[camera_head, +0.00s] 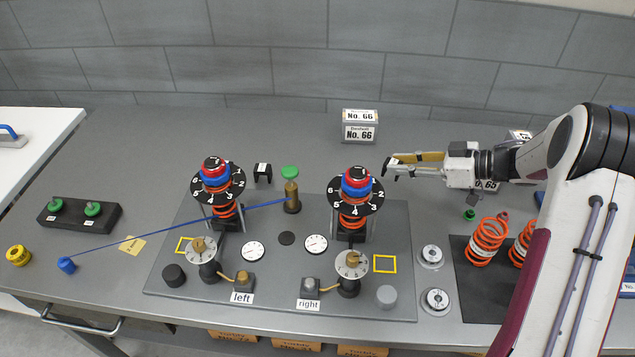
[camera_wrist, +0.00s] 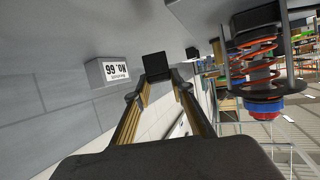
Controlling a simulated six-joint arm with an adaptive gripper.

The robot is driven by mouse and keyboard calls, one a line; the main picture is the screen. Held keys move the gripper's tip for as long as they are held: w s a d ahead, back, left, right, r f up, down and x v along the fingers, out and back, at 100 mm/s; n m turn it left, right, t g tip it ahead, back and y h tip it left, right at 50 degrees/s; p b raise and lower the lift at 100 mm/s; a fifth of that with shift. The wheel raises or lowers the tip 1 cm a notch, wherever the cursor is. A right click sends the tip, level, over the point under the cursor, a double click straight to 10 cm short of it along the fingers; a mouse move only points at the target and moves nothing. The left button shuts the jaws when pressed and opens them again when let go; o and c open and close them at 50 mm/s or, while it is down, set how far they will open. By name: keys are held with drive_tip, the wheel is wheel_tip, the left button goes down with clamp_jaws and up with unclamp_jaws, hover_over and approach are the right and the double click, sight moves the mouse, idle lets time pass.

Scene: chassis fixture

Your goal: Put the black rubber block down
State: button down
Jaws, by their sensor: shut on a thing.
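My gripper (camera_head: 391,168) reaches in from the right in the head view, its fingers pointing left, just right of the top of the right coil-spring unit (camera_head: 355,190). In the wrist view my gripper (camera_wrist: 157,80) is shut on the black rubber block (camera_wrist: 156,63), a small dark square between the fingertips. The fingers look well above the grey bench, and I see no contact below the block.
The grey fixture plate (camera_head: 285,260) carries the left spring unit (camera_head: 217,185), a green-capped post (camera_head: 291,185), dials and two yellow square outlines. A small black bracket-like piece (camera_head: 262,173) stands behind it. A "No. 66" box (camera_head: 360,127) stands at the back; bare bench lies around it.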

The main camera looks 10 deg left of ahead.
drive_tip(key=shift+f, duration=0.4)
drive_tip(key=shift+a, duration=0.15)
drive_tip(key=a, duration=1.6)
drive_tip(key=shift+a, duration=0.15)
drive_tip(key=shift+a, duration=0.65)
drive_tip(key=shift+a+f, duration=0.1)
drive_tip(key=shift+f, duration=1.6)
drive_tip(key=shift+f, duration=0.1)
